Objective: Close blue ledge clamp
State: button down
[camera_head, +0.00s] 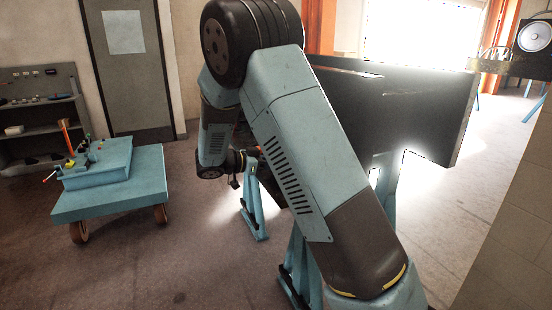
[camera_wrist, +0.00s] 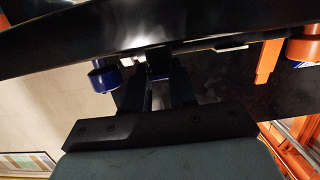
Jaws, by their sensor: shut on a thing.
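In the wrist view, the blue ledge clamp shows as a dark blue round knob (camera_wrist: 103,78) under a long black ledge (camera_wrist: 140,38), with a blue part (camera_wrist: 157,72) to its right. My gripper (camera_wrist: 160,80) reaches up to the ledge's underside and is shut on that blue part, apparently the clamp's handle. The fingers and shadow hide most of the grip, so the handle's exact angle is unclear. In the head view, my arm hides the clamp, and I cannot make out the fingertips there.
An orange clamp part (camera_wrist: 268,60) and orange knob (camera_wrist: 303,48) sit right of my gripper. In the head view, a large dark panel (camera_head: 400,105) stands on blue trestles behind my arm. A blue cart (camera_head: 110,180) stands left, with open floor in front.

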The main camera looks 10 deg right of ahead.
jog(key=shift+a+f, duration=0.1)
jog(key=shift+f, duration=0.5)
jog(key=c, duration=1.3)
grip_release()
jog(key=shift+c, duration=0.2)
jog(key=shift+o, duration=0.8)
jog(key=shift+w+f, duration=0.1)
jog(key=shift+w, duration=0.05)
jog(key=shift+o, duration=1.3)
jog(key=shift+r, duration=0.2)
jog(key=v, duration=1.3)
jog(key=shift+a, duration=0.3)
